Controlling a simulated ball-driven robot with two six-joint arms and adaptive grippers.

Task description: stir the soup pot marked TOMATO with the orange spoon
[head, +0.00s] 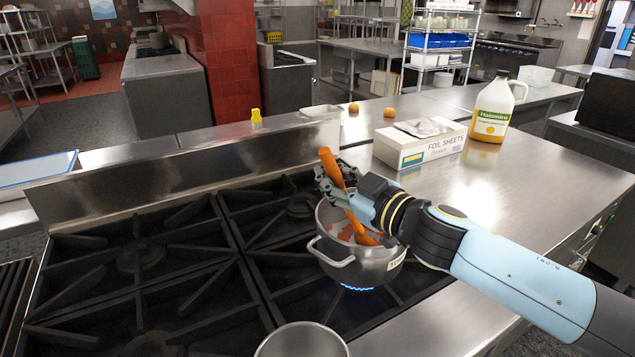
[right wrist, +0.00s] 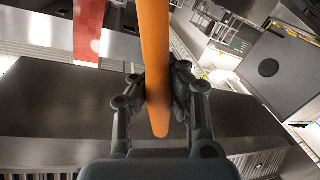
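The soup pot (head: 352,262) is steel with side handles and stands on a lit burner at the right of the stove in the head view. A pale label (head: 396,261) on its side is too partly seen to read. The orange spoon (head: 330,164) slants down into the reddish soup. My right gripper (head: 340,187) is above the pot's rim, shut on the spoon's handle. In the right wrist view the spoon's handle (right wrist: 155,60) runs between both fingers. My left gripper is not in view.
Another steel pot (head: 302,342) stands at the front of the stove. A foil sheets box (head: 420,144) and a large yellow-filled jug (head: 492,112) stand on the counter behind my right arm. The left burners (head: 140,258) are clear.

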